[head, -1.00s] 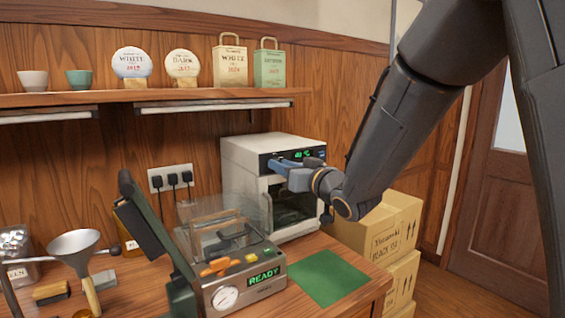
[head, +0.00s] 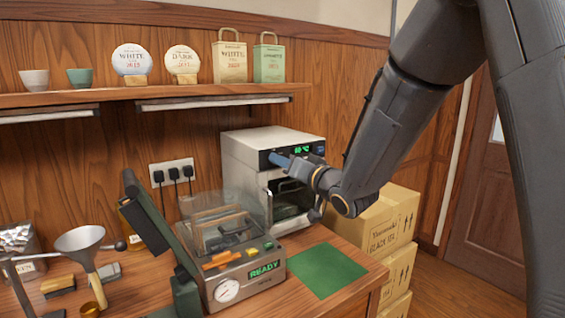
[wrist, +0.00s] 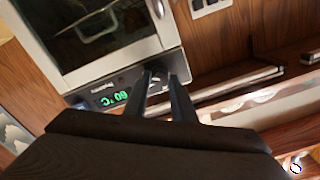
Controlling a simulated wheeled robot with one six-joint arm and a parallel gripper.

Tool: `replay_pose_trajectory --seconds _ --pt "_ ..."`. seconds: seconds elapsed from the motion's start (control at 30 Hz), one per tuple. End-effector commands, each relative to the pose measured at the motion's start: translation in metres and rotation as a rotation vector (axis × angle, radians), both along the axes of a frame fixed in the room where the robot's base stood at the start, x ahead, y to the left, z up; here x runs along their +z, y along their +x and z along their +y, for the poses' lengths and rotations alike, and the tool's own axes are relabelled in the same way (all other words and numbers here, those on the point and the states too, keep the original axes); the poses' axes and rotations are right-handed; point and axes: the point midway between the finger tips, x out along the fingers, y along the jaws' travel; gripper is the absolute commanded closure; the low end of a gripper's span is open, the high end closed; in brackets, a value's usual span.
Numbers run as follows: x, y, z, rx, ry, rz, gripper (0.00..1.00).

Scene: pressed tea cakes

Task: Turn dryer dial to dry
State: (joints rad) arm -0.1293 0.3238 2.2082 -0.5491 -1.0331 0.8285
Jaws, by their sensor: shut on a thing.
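The dryer (head: 240,160) is a white box with a dark control strip and a glass door, at the back of the counter. Its green display (head: 302,149) is lit; in the wrist view the display (wrist: 114,98) appears upside down and seems to read 60 °C. My gripper (head: 273,158) is at the left part of the strip. In the wrist view my gripper (wrist: 163,76) has its two dark fingers shut on the dial (wrist: 158,72), which is mostly hidden between the fingertips. I cannot read the dial's setting.
A press machine (head: 235,275) with a READY display and raised dark lever stands in front of the dryer. A green mat (head: 325,270) lies on the counter to its right. Cartons (head: 392,235) are stacked right of the counter. A shelf (head: 60,97) runs above.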

Motion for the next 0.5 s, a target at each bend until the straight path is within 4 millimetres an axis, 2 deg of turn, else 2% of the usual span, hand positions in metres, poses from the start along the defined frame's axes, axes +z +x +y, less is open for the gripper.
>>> replay_pose_trajectory --seconds 0.2,0.23,0.3,0.5 --pt "0.0019 0.0007 0.0000 0.000 0.001 -0.005 0.99" --pt "0.0019 0.0007 0.0000 0.000 0.001 -0.005 0.72" --pt "0.0017 0.0006 0.0000 0.000 0.000 -0.004 0.60" --pt "0.0008 0.0003 0.0001 0.000 0.000 -0.003 0.58"
